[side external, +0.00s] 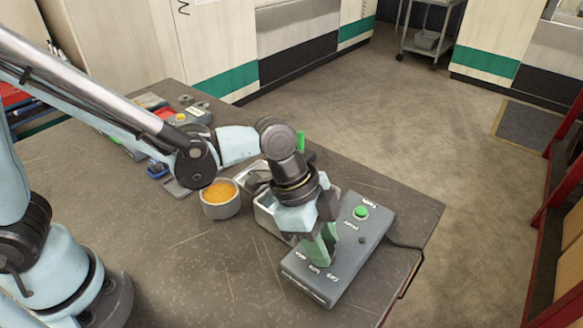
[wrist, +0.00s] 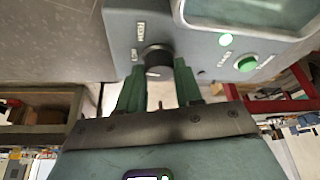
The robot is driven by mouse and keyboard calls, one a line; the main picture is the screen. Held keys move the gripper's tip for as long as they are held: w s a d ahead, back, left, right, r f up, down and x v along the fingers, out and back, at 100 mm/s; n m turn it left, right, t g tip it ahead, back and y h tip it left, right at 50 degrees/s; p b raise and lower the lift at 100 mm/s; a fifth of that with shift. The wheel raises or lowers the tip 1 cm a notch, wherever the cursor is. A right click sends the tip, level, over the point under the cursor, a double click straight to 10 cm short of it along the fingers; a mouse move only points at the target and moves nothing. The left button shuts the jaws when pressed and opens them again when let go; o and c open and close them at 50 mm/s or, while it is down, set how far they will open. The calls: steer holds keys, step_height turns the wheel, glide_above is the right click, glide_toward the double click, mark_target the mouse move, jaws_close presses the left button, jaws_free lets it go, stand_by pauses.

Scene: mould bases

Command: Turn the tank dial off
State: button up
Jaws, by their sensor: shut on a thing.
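The tank dial (wrist: 158,57) is a dark round knob on the grey control box (side external: 350,262), with small white labels around it. My gripper (wrist: 158,78) has its two green fingers on either side of the knob and is shut on it. In the side view my gripper (side external: 320,250) points down at the front part of the box, and its fingers hide the dial there. The dial's exact setting is not readable.
A metal tank (side external: 267,212) stands against the box, partly behind my gripper. A bowl of orange contents (side external: 220,197) is left of it. Several small items (side external: 180,115) lie at the back left. A cable (side external: 405,245) runs off the table's right edge.

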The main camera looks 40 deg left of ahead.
steer(key=n+t+y, duration=0.1)
steer(key=n, duration=0.2)
steer(key=n+t, duration=0.1)
steer(key=n, duration=0.3)
steer(key=shift+s+d+y, duration=0.15)
steer(key=shift+y, duration=0.25)
steer(key=n+t+y, duration=0.1)
steer(key=n, duration=0.2)
steer(key=shift+d+n, duration=0.1)
steer(key=shift+n, duration=0.3)
steer(key=shift+n+y, duration=0.7)
steer(key=shift+n, duration=0.9)
steer(key=o, duration=1)
steer(key=shift+s, duration=0.1)
steer(key=v, duration=1.2)
steer(key=shift+d, duration=0.15)
